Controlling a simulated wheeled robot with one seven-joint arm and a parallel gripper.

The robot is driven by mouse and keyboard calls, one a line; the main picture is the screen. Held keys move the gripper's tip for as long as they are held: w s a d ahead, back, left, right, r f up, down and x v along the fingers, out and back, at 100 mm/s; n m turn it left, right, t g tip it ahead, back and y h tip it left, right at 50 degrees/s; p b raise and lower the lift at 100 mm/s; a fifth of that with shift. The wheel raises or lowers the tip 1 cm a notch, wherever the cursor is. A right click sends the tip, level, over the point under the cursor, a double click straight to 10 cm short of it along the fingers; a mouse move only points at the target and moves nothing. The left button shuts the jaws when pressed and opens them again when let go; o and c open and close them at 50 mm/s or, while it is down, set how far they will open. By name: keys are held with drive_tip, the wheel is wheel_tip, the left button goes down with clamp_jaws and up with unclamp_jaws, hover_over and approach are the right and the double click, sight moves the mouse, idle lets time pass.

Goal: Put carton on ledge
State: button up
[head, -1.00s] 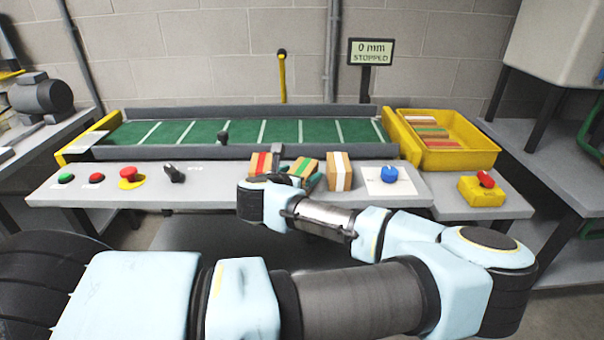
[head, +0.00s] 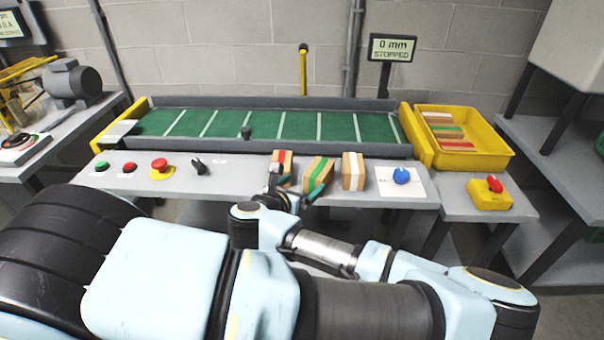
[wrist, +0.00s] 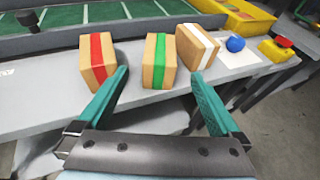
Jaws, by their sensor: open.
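Three cartons stand in a row on the grey ledge (head: 235,190) in front of the conveyor. One has a red stripe (wrist: 98,63), one a green stripe (wrist: 159,61) and one a white stripe (wrist: 197,47). In the head view they are the red-striped carton (head: 282,166), the green-striped carton (head: 318,174) and the white-striped carton (head: 353,171). My gripper (wrist: 160,85) is open and empty. Its teal fingers point at the green-striped carton, which lies ahead between their lines. In the head view my gripper (head: 290,190) is partly hidden by my arm.
The green conveyor belt (head: 300,126) runs behind the ledge, and its display (head: 393,48) reads 0 mm, STOPPED. A yellow bin (head: 490,150) with several cartons stands at right. A blue knob (head: 401,176), red buttons (head: 159,165) and a black lever (head: 198,166) are on the ledge.

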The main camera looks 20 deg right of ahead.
drive_tip(key=w+a+f+n+g+y, duration=0.1)
drive_tip(key=w+a+f+n+y, duration=0.15)
drive_tip(key=a+n+y, duration=0.6)
drive_tip(key=w+a+f+n+g+y, duration=0.1)
drive_tip(key=a+f+n+g+y, duration=0.15)
drive_tip(key=a+n, duration=1.1)
drive_tip(key=s+a+r+n+g, duration=0.2)
drive_tip(key=a+r+n, duration=0.1)
drive_tip(key=r+n, duration=0.8)
drive_tip(key=s+a+r+n+g+h, duration=0.1)
drive_tip(key=s+a+r+n+g, duration=0.1)
drive_tip(key=r+n, duration=0.8)
drive_tip(key=shift+a+r+n, duration=0.35)
drive_tip(key=shift+a+n, duration=0.25)
drive_tip(key=shift+f+g, duration=0.1)
drive_tip(key=shift+g, duration=0.15)
